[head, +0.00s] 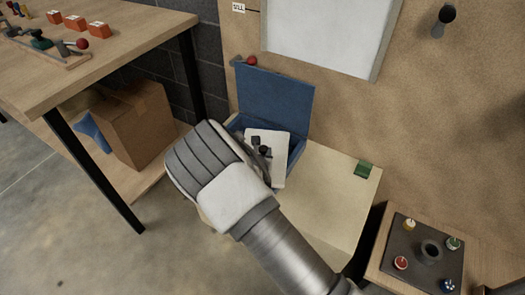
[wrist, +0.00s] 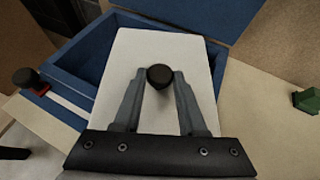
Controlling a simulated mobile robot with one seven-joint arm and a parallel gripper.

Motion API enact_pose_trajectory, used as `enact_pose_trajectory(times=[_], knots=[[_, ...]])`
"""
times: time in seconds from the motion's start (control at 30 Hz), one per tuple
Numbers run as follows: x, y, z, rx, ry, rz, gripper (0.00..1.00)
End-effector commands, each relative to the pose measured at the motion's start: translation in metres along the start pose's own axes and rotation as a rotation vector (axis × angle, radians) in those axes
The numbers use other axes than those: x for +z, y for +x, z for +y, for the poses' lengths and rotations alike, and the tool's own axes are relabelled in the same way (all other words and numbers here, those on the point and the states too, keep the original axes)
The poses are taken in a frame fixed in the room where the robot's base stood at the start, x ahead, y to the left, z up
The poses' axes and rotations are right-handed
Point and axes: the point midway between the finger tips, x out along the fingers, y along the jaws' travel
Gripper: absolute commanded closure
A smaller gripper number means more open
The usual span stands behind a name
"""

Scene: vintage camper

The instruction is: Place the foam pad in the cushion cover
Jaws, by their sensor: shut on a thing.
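The foam pad appears as a white slab (wrist: 166,46) with a dark round knob (wrist: 160,77); it also shows in the head view (head: 279,158). My gripper (wrist: 160,86) is shut on the knob, one finger on each side. The cushion cover appears as a blue open-topped box (wrist: 72,62) with a raised blue lid (head: 274,98). The pad is tilted in the head view and overlaps the box opening, its near end reaching past the box's front edge. I cannot tell whether its far end touches the box. My arm hides part of the box.
The box stands on a pale bench (head: 325,190) with a green block (head: 363,169) at its right. A dark knob with a red base (wrist: 29,82) is left of the box in the wrist view. A table (head: 110,50) stands left, and a dark tray with pegs (head: 420,275) right.

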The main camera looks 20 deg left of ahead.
Motion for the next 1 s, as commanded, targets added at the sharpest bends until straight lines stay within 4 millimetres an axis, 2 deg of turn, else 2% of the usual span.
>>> enact_pose_trajectory(times=[0.23, 0.27, 0.4, 0.67, 0.83, 1.0], knots=[[-0.004, 0.002, 0.000, 0.000, 0.001, -0.001, 1.00], [-0.004, 0.002, 0.000, 0.000, 0.001, 0.000, 0.54], [-0.004, 0.002, 0.000, 0.000, 0.001, 0.000, 0.29], [-0.004, 0.002, 0.000, 0.000, 0.001, 0.000, 0.29], [0.007, -0.004, 0.000, 0.000, -0.001, 0.000, 0.29], [0.010, -0.035, 0.000, 0.000, 0.002, 0.003, 0.29]])
